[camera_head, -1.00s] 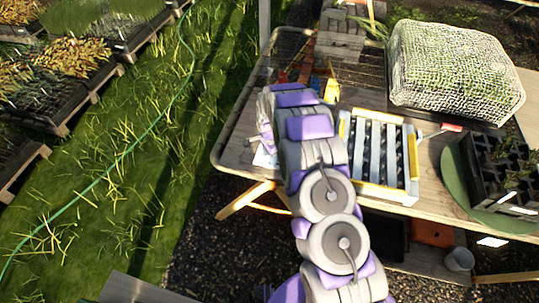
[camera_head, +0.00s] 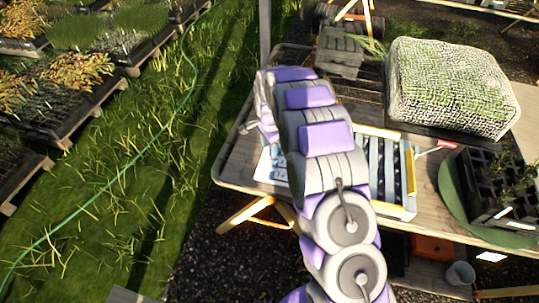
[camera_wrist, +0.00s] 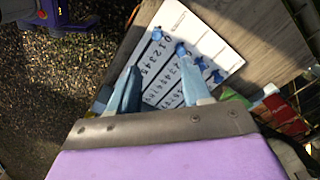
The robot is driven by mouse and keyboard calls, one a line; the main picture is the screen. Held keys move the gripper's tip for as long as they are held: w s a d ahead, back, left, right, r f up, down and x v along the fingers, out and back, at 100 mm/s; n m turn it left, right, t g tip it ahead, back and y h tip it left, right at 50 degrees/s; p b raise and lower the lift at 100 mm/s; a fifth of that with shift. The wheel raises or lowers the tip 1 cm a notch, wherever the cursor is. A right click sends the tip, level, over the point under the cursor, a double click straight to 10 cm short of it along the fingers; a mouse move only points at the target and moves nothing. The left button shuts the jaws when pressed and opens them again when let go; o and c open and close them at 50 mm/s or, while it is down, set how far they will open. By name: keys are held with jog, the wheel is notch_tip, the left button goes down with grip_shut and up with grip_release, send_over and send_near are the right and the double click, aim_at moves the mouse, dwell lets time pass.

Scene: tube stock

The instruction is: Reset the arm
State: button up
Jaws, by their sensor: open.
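My purple and grey arm rises from the bottom of the head view and stands over the left part of the table (camera_head: 235,160). Its far end bends down on the left, and the fingers are not clearly visible there. In the wrist view my gripper (camera_wrist: 162,88) is open, with two pale blue fingers spread apart and nothing held between them. I cannot tell the distance between the fingers and the board.
A black cell tray (camera_head: 490,190) stands on a green disc (camera_head: 450,190) at right. Grass with a green hose (camera_head: 150,140) lies left.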

jog(key=shift+r, duration=0.85)
jog(key=s+d+r+n, duration=0.3)
jog(key=s+d+r, duration=0.1)
jog(key=s+r, duration=0.55)
jog(key=s+d+r+n, duration=0.3)
jog(key=s+r, duration=0.5)
jog(key=s, duration=0.3)
jog(key=s+d+r+n+g, duration=0.1)
jog(key=s+d+n, duration=0.1)
jog(key=s, duration=1)
jog(key=s+d+r+n, duration=0.1)
jog(key=s+n, duration=0.3)
jog(key=s, duration=0.9)
jog(key=shift+s+d+r+n+g, duration=0.3)
jog(key=shift+d+g, duration=0.1)
jog(key=shift+d, duration=0.15)
jog(key=shift+c, duration=0.6)
jog(key=shift+d, duration=0.15)
